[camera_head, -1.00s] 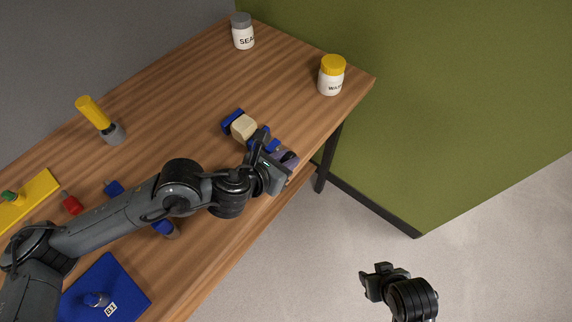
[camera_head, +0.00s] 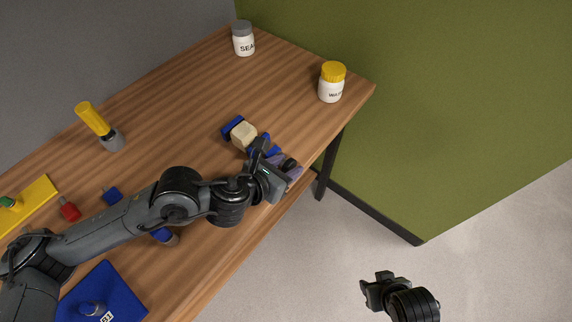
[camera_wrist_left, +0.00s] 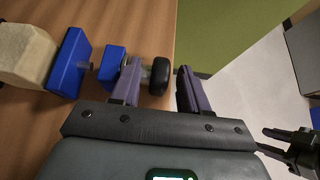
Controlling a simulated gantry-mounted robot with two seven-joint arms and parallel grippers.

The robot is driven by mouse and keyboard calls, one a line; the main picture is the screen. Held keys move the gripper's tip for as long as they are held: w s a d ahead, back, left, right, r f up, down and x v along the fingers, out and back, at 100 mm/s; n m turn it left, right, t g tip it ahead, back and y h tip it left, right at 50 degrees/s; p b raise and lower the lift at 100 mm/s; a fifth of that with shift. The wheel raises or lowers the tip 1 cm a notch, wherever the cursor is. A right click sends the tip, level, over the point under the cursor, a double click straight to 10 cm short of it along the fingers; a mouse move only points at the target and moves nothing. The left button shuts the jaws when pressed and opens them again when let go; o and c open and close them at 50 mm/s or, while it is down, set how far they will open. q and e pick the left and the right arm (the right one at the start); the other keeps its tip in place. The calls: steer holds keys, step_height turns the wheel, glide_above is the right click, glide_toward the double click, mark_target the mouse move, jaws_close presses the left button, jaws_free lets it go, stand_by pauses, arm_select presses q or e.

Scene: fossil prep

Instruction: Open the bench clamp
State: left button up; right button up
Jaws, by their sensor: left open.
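The bench clamp has blue jaws (camera_head: 233,127) and a black knob (camera_head: 289,165) near the table's front edge. A cream block (camera_head: 244,135) sits at the jaws. In the left wrist view the block (camera_wrist_left: 25,55) touches or nearly touches a blue jaw (camera_wrist_left: 68,62); a second blue piece and the black knob (camera_wrist_left: 160,76) are to its right. My left gripper (camera_wrist_left: 158,72) is open, its purple fingers on either side of the knob, with a gap on the right; contact on the left is unclear. My right gripper (camera_head: 376,287) hangs over the floor, away from the table.
A yellow-lidded jar (camera_head: 332,82) and a grey-lidded jar (camera_head: 243,39) stand at the far end. A yellow-handled tool (camera_head: 95,120) stands at the back. A blue mat (camera_head: 125,292) lies at the front left. The wooden table (camera_head: 190,90) is clear beyond the clamp.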

arm_select(q)
steer(key=p+v, duration=0.2)
steer(key=v, duration=0.8)
steer(key=shift+s+a+r, duration=0.25)
